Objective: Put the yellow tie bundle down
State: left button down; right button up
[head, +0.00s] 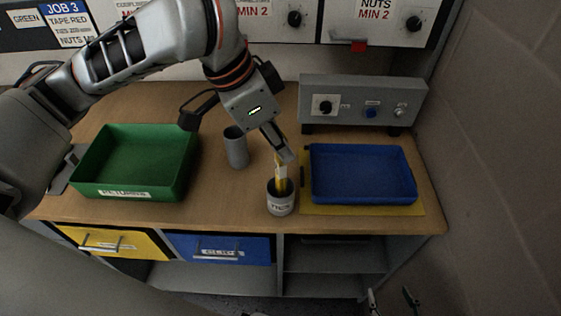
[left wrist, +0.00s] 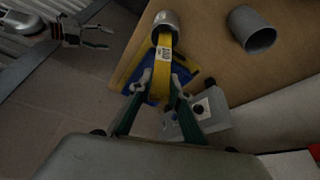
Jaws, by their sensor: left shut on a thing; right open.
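The yellow tie bundle (head: 281,183) has a pale label band and stands nearly upright. My left gripper (head: 285,160) is shut on its upper part. The bundle's lower end is at the mouth of the grey cup labelled TIES (head: 281,206) and appears to be inside it; the cup hides its tip. In the left wrist view the bundle (left wrist: 164,55) runs from between my left fingers (left wrist: 160,82) to the cup (left wrist: 166,19). My right gripper (head: 391,300) is open and empty at the bottom of the head view, away from the bench; it also shows in the left wrist view (left wrist: 88,36).
A grey cylinder cup (head: 236,149) stands left of the TIES cup. A green tray (head: 134,193) is at the left. A blue tray (head: 363,199) on a yellow mat (head: 350,210) is close at the right. A grey control box (head: 362,103) stands behind.

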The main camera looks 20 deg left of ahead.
pick_arm(q)
jog(key=shift+f+b, duration=0.65)
jog(key=shift+f, duration=1.65)
jog(key=c, duration=1.9)
grip_release()
jog(key=p, duration=0.4)
send_near(276, 155)
jog(key=shift+d+r, duration=0.1)
jog(key=shift+r, duration=0.15)
